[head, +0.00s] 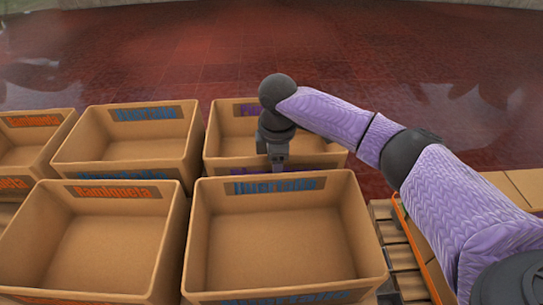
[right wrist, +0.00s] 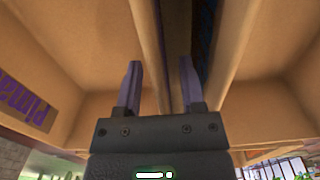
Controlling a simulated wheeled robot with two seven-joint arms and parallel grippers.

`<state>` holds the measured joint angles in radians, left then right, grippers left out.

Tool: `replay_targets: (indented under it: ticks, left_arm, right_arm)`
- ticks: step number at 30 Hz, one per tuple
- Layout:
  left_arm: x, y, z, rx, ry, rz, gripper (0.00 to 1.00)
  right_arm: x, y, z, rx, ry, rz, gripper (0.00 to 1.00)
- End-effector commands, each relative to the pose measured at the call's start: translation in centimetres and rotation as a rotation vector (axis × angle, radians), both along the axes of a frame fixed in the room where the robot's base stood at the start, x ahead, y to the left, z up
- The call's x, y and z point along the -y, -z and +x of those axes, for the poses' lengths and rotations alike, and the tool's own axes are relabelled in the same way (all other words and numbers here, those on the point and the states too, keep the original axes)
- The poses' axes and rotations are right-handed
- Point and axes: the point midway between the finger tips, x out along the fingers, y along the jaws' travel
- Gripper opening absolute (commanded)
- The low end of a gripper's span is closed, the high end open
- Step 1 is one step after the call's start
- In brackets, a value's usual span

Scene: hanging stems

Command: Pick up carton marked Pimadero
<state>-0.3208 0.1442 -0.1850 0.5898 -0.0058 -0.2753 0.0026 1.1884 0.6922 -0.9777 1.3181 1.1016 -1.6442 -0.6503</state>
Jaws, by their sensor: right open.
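The carton marked Pimadero (head: 222,140) is the open, empty brown box in the back row, right of centre, with purple lettering. Its purple "Pima" label also shows at the left of the right wrist view (right wrist: 28,103). My right gripper (head: 279,166) reaches down at the carton's near wall and hides part of it. In the right wrist view my right gripper (right wrist: 160,85) is open, its two purple fingers apart. A carton wall edge runs between the fingers; I cannot tell whether they touch it. My left gripper is not in view.
A slatted pallet (head: 402,265) lies at right. Red floor behind is clear.

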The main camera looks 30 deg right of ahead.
Motion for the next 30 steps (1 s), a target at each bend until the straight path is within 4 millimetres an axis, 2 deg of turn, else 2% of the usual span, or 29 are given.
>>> replay_targets:
  ticks: [1, 7, 14, 30]
  left_arm:
    - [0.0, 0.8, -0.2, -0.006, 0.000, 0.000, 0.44]
    - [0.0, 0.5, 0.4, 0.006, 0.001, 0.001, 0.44]
    - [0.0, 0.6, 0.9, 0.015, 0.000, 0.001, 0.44]
    - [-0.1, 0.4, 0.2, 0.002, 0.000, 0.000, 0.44]
  right_arm:
    - [0.0, 1.2, 0.0, -0.004, 0.000, 0.000, 0.50]
    - [0.0, 0.6, 0.0, 0.001, 0.000, 0.000, 0.48]
    - [0.0, 0.6, 0.0, 0.001, -0.001, 0.000, 0.00]
    - [0.0, 0.7, 0.0, 0.001, -0.001, 0.000, 0.00]
